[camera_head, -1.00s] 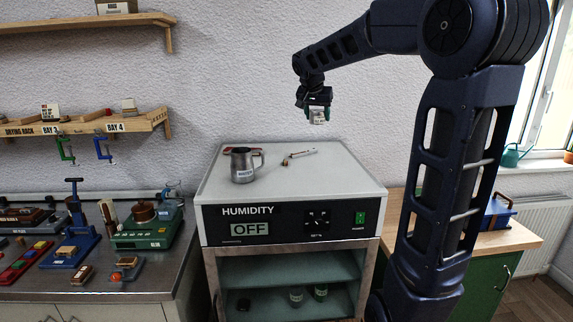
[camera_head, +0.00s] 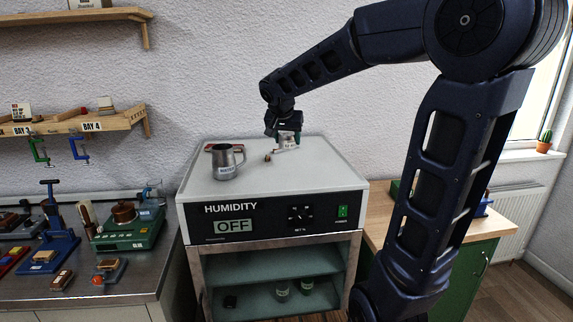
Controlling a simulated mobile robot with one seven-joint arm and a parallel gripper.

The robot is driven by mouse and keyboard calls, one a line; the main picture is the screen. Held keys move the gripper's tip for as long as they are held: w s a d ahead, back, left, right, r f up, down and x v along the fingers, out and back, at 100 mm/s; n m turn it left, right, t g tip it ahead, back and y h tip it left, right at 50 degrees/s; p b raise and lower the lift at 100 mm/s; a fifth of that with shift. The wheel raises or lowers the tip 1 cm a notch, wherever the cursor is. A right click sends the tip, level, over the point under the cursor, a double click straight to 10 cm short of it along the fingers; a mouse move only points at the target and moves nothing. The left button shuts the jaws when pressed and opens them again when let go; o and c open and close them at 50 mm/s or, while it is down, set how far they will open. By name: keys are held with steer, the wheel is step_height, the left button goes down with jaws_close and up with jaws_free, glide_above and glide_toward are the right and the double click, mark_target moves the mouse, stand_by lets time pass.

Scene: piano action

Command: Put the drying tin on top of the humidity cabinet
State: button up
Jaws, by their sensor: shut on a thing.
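My gripper (camera_head: 285,137) is shut on a small silvery-white thing (camera_head: 286,145), which looks like the drying tin. Its lower part is small and hard to make out. It is over the rear middle of the white top of the humidity cabinet (camera_head: 203,190), low down. I cannot tell whether it touches the top. The cabinet's front panel reads HUMIDITY and OFF.
A grey metal jug (camera_head: 227,163) with a label stands on the cabinet top at left. A reddish flat thing (camera_head: 209,147) lies behind it. A small tool (camera_head: 268,157) lies beside the held thing, partly hidden. The top's front and right are clear.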

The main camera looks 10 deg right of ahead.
steer(key=shift+f, duration=4.7)
steer(key=shift+f, duration=0.1)
steer(key=o, duration=1)
